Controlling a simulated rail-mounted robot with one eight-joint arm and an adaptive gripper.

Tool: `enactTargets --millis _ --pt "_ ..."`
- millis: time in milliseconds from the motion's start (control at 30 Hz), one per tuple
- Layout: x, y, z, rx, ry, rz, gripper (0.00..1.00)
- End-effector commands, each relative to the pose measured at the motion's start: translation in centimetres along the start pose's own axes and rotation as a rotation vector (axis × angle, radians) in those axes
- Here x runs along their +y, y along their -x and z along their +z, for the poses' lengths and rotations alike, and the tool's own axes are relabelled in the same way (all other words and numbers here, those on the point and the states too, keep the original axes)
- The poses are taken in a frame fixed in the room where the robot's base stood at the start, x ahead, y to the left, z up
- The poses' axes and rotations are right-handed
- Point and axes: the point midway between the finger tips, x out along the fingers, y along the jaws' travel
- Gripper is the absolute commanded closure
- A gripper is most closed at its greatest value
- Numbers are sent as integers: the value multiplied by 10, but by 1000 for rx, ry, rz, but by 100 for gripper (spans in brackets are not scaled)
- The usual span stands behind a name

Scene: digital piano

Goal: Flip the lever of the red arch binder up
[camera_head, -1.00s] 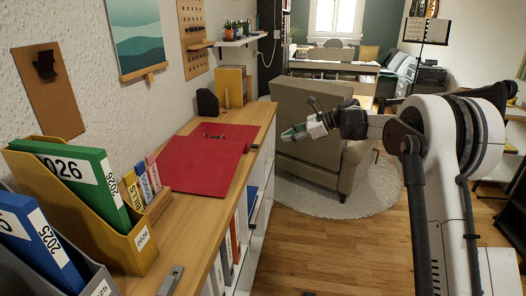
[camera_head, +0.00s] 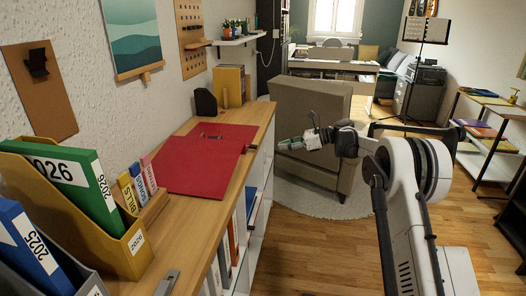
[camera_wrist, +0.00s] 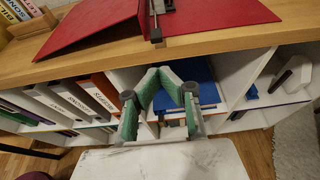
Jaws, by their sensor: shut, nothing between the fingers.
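The red arch binder (camera_head: 197,166) lies open and flat on the wooden top of a low shelf. Its metal mechanism (camera_head: 211,137) is small and dark in the head view. In the wrist view the red binder (camera_wrist: 222,14) is at the top, and its metal lever part (camera_wrist: 156,30) points toward the shelf's front edge. Its exact lever position is hard to tell. My gripper (camera_head: 281,147) is shut and empty, in the air right of the shelf, apart from the binder. Its green-padded fingers (camera_wrist: 172,84) show in front of the shelf compartments in the wrist view.
The wooden shelf top (camera_head: 213,210) has a yellow file holder (camera_head: 118,236) and small labelled binders (camera_head: 138,188) at left. A stapler-like grey object (camera_head: 167,283) lies near its front. An armchair (camera_head: 312,125) stands behind my gripper. Floor right of the shelf is open.

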Motion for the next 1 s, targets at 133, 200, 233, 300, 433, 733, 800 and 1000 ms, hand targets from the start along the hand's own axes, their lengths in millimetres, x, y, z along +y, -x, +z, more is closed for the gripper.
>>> enactTargets --millis 133,200,233,300,433,733,800,1000 --pt "0 -10 0 0 0 2 100" --pt "1 -20 -1 0 1 2 100" --pt "1 -25 -1 0 1 2 100" --pt "1 -38 -1 0 1 2 100" --pt "1 -60 -1 1 1 2 100" --pt "0 -95 -1 1 1 0 100" --pt "0 -98 0 1 1 0 100" --pt "0 -100 0 1 0 0 100"
